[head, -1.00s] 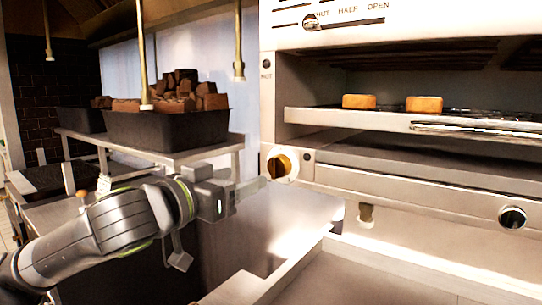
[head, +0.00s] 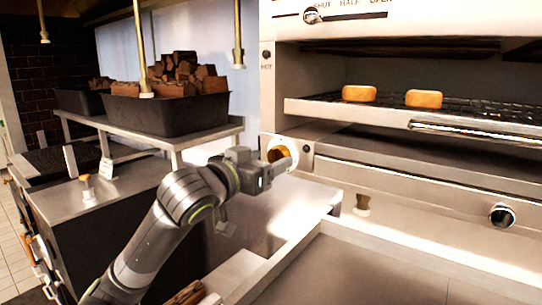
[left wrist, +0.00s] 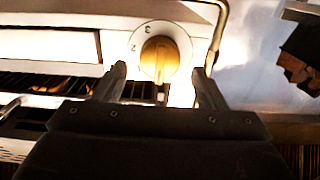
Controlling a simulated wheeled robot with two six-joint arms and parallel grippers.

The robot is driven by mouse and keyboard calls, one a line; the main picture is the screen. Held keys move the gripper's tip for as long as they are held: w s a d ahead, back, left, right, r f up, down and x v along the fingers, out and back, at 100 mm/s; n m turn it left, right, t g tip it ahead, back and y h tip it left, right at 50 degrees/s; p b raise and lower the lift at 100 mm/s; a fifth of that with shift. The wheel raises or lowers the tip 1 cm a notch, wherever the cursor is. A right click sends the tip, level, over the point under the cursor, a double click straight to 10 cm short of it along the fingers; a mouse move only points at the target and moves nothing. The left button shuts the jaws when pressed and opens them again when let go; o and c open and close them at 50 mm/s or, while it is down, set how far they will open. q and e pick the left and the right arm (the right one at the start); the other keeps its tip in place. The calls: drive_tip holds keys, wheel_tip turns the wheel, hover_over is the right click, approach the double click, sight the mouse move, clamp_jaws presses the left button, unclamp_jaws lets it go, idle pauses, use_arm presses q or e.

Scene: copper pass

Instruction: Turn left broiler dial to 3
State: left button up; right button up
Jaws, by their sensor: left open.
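The left broiler dial (head: 281,152) is a brass-coloured knob on a white round plate at the left end of the broiler front. My right gripper is not in view.
The broiler rack (head: 300,106) holds two bread pieces (head: 359,93). A second, dark knob (head: 502,215) is at the lower right. A black bin (head: 165,117) of brown chunks stands on a steel shelf (head: 190,140) at left. A steel counter (head: 370,265) lies below.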

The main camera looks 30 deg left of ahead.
use_arm(q)
drive_tip(key=shift+w+d, duration=0.15)
drive_tip(key=shift+w, duration=0.8)
drive_tip(key=shift+c, duration=0.4)
drive_tip(key=c, duration=0.9)
